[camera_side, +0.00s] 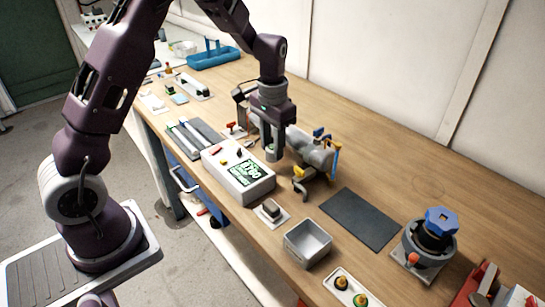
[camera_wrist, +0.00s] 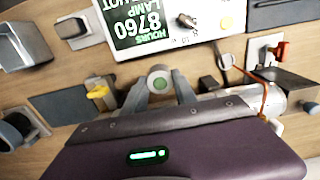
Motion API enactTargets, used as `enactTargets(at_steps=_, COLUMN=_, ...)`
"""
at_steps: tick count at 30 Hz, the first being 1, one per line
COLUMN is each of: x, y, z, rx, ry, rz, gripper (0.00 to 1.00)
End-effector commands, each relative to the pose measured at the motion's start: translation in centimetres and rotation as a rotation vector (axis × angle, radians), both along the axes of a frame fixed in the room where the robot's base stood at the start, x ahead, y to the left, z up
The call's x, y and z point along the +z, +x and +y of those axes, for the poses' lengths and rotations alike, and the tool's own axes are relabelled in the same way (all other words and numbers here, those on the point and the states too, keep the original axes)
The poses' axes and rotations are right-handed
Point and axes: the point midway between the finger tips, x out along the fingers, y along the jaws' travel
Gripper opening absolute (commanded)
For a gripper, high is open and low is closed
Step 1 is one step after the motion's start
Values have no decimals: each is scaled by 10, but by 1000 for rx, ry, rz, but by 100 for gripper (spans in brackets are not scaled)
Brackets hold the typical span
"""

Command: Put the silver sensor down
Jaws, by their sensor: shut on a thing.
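My gripper (camera_side: 270,148) is shut on the silver sensor (camera_wrist: 160,80), a small round piece with a green centre. In the wrist view it sits between the two grey fingers (camera_wrist: 160,92). In the side view my gripper is over the bench, beside the far edge of the white control box and left of the grey reactor body (camera_side: 312,150). The fingers hide most of the sensor there. I cannot tell whether it touches anything below.
The white control box (camera_side: 228,182) has a lit lamp-hours screen. A dark mat (camera_side: 360,219) lies bare to the right. A grey open bin (camera_side: 307,243), a small block on a plate (camera_side: 271,211) and a blue-knobbed valve (camera_side: 430,238) stand nearby. Yellow and blue handles stick out from the reactor.

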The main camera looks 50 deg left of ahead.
Motion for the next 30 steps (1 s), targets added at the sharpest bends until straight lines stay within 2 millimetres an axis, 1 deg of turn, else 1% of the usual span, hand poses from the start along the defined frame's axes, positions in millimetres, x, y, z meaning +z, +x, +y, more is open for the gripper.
enactTargets(at_steps=1, x=-12, y=-2, z=0, rx=0, ry=-1, rz=7, gripper=0)
enactTargets(at_steps=3, x=-25, y=-1, z=0, rx=0, ry=-1, rz=5, gripper=0)
enactTargets(at_steps=6, x=-34, y=-1, z=0, rx=1, ry=0, rz=3, gripper=0)
enactTargets(at_steps=13, x=-34, y=0, z=0, rx=0, ry=0, rz=1, gripper=0)
enactTargets(at_steps=16, x=-37, y=0, z=0, rx=1, ry=0, rz=2, gripper=0)
enactTargets(at_steps=17, x=-37, y=0, z=0, rx=1, ry=0, rz=2, gripper=39)
enactTargets(at_steps=19, x=-37, y=0, z=0, rx=1, ry=0, rz=2, gripper=53)
enactTargets(at_steps=20, x=-36, y=0, z=0, rx=1, ry=0, rz=2, gripper=55)
enactTargets(at_steps=28, x=-36, y=0, z=0, rx=0, ry=0, rz=1, gripper=55)
enactTargets(at_steps=30, x=-31, y=1, z=0, rx=0, ry=0, rz=-1, gripper=55)
